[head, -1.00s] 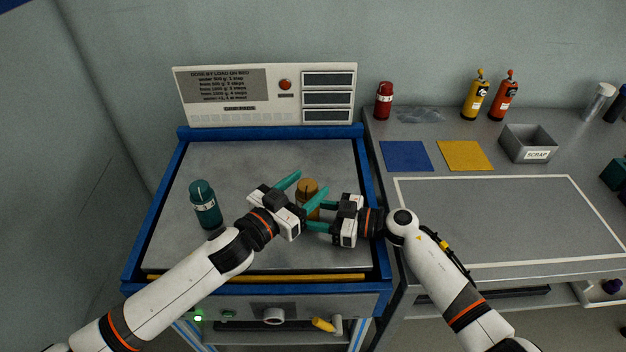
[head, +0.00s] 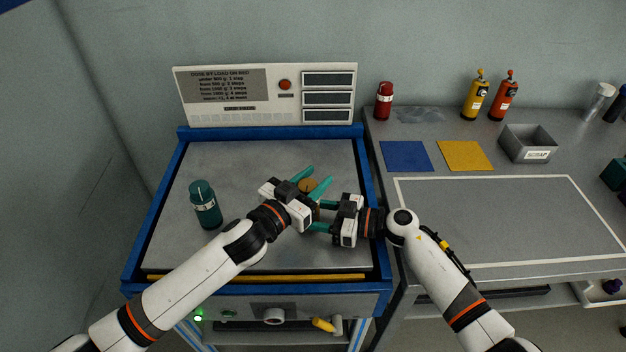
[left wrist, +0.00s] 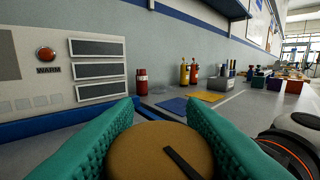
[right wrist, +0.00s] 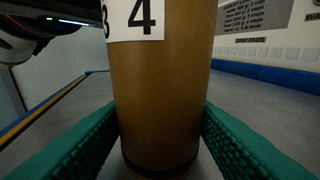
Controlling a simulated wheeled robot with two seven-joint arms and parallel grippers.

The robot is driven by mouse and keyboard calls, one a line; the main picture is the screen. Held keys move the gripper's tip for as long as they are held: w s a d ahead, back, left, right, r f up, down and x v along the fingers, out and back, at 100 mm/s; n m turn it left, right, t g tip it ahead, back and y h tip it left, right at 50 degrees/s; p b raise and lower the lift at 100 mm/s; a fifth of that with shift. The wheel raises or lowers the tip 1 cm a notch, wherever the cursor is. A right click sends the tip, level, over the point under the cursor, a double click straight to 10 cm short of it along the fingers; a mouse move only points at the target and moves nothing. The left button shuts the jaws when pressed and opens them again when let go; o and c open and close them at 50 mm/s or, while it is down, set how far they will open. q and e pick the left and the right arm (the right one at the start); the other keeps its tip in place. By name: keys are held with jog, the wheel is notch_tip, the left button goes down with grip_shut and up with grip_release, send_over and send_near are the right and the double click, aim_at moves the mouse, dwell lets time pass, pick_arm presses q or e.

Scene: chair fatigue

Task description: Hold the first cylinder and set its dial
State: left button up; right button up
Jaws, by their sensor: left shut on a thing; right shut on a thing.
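The brown cylinder (head: 309,185) stands upright on the grey bed (head: 260,160), mostly hidden by my grippers in the head view. My right gripper (head: 318,217) is shut on its body, low down; the right wrist view shows the brown body (right wrist: 158,95) between the green fingers and a white band with 3 and 4 above. My left gripper (head: 312,187) is shut on its top; the left wrist view shows the round brown top (left wrist: 160,155) with a dark pointer line between the fingers. A teal cylinder (head: 205,207) stands at the left of the bed.
A panel (head: 265,95) with a red button and several dark displays stands behind the bed. The blue rim (head: 150,225) edges the bed. On the right bench are a red cylinder (head: 384,101), blue mat (head: 406,156), yellow mat (head: 465,155) and scrap bin (head: 528,144).

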pick_arm(q)
jog(key=n+t+y, duration=0.2)
jog(key=n+y, duration=0.1)
jog(key=shift+r+y, duration=0.1)
jog(key=shift+y, duration=0.3)
jog(key=shift+w+a+n+t+y, duration=0.1)
jog(key=shift+a+n+t+y, duration=0.15)
jog(key=shift+n+t+y, duration=0.65)
jog(key=o, duration=1)
jog(key=shift+a, duration=0.1)
jog(key=v, duration=1.2)
jog(key=shift+r, duration=0.25)
